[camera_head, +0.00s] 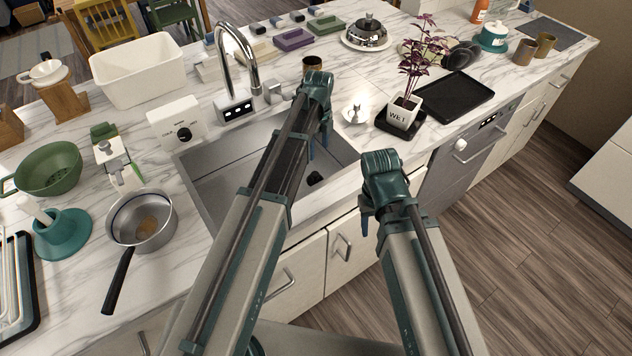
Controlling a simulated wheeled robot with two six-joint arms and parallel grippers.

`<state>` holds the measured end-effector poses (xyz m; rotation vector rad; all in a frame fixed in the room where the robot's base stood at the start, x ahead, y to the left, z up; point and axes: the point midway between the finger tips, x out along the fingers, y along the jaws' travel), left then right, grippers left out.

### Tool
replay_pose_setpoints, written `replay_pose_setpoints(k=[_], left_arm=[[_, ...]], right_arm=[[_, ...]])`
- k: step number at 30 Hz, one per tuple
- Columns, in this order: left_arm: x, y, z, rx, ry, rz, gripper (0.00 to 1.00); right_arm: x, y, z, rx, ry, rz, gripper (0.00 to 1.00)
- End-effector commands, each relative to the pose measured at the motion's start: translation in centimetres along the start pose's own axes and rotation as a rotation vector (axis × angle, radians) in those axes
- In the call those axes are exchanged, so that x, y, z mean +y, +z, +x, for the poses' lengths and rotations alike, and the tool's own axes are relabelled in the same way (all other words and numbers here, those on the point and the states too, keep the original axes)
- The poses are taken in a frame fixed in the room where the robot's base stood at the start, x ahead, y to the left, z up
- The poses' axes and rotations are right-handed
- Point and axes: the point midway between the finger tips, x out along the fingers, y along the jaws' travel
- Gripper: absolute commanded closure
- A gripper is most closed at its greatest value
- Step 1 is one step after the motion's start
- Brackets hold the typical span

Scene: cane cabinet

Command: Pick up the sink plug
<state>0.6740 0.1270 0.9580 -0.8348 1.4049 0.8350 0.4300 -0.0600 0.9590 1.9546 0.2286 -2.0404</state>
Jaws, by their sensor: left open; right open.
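A small black round piece (314,178) lies on the floor of the steel sink (215,185), towards its right side. It looks like the sink plug, but it is too small to tell it from the drain. My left gripper (318,140) is open over the sink, its fingers pointing down, above and behind the black piece and apart from it. My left arm hides the middle of the sink. My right gripper (367,222) is open and empty in front of the counter's front edge, to the right of the sink.
A chrome faucet (240,60) stands behind the sink. A brown cup (313,66), a small white dish (355,114) and a potted plant (404,112) stand right of it. A pan (142,222) and a green colander (48,168) stand left.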

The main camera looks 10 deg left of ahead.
Motion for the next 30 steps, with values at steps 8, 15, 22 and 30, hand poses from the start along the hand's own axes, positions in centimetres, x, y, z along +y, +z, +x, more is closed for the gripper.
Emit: replay_pose_setpoints(k=[8,15,22,30], left_arm=[[0.0,0.0,0.6,0.000,0.000,0.000,0.31],[0.0,0.0,3.5,0.000,0.000,0.000,0.31],[0.0,0.1,6.8,0.000,0.000,0.000,0.31],[0.0,0.1,8.8,0.000,0.000,0.000,0.31]], right_arm=[[-0.1,0.0,0.6,0.000,0.000,0.000,0.50],[-0.3,-0.2,3.4,0.000,0.000,0.000,0.50],[-0.7,-0.4,6.8,0.000,0.000,0.000,0.50],[-0.8,-0.5,8.8,0.000,0.000,0.000,0.50]])
